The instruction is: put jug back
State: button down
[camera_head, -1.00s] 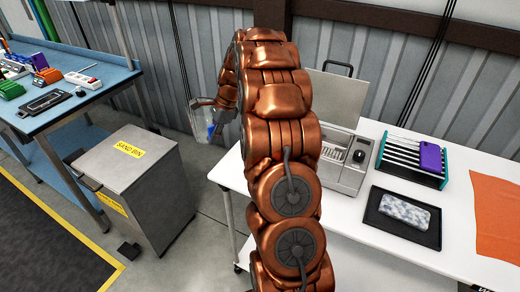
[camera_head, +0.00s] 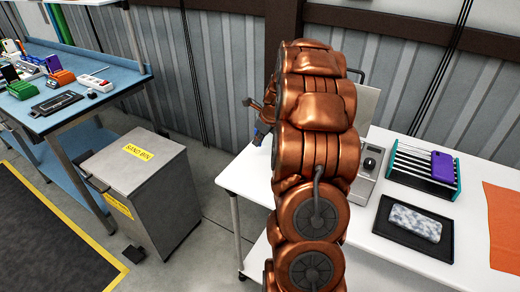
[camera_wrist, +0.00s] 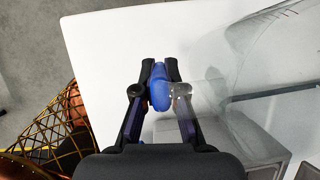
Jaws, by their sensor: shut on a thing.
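A clear, see-through jug (camera_wrist: 225,85) with a blue handle (camera_wrist: 158,92) shows in the wrist view. My gripper (camera_wrist: 160,66) is shut on the blue handle, with its dark fingers on either side of it. The jug's clear body extends to the right of the fingers, over the white table (camera_wrist: 100,40) and a grey appliance. Its tilt and height above the table are hard to judge.
A grey appliance with a raised lid and knob (camera_head: 370,162) stands on the white table behind my arm. To its right are a rack (camera_head: 415,170) with a purple phone, a black tray (camera_head: 385,240) and an orange cloth (camera_head: 503,215). A sand bin (camera_head: 160,220) stands left.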

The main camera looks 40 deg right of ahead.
jog(key=shift+f+p, duration=0.6)
jog(key=shift+f, duration=2)
jog(key=shift+f, duration=0.15)
jog(key=c, duration=1.2)
grip_release()
jog(key=shift+c, duration=0.2)
